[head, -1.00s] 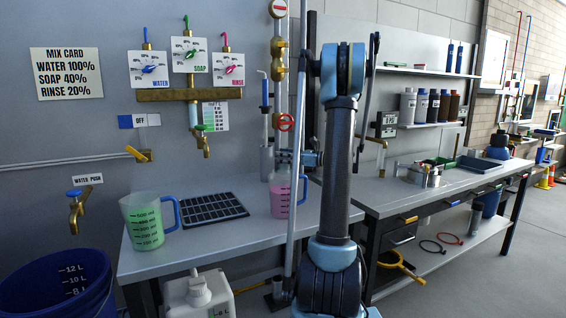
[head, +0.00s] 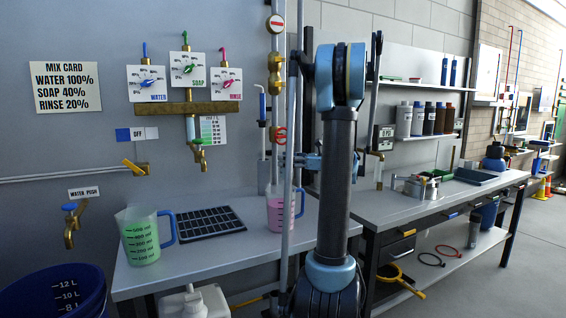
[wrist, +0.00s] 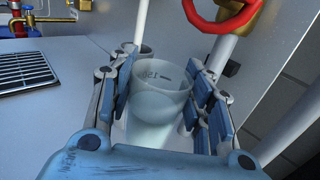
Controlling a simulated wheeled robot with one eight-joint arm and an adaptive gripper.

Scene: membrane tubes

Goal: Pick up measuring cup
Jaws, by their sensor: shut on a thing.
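The measuring cup (wrist: 160,92) is a translucent whitish cup with faint dark graduation marks near its rim. In the wrist view it stands between the two blue-padded fingers of my gripper (wrist: 164,108), which is shut on it. In the head view my gripper (head: 306,160) shows only in part behind my own arm, and I cannot make out the cup there.
A green-filled jug (head: 140,240) and a pink-filled jug (head: 276,213) stand on the bench, with a black drain grate (head: 208,222) between them. A red valve wheel (wrist: 222,14) and vertical pipes are close to my gripper. A grey cylinder (head: 264,176) stands near the wall.

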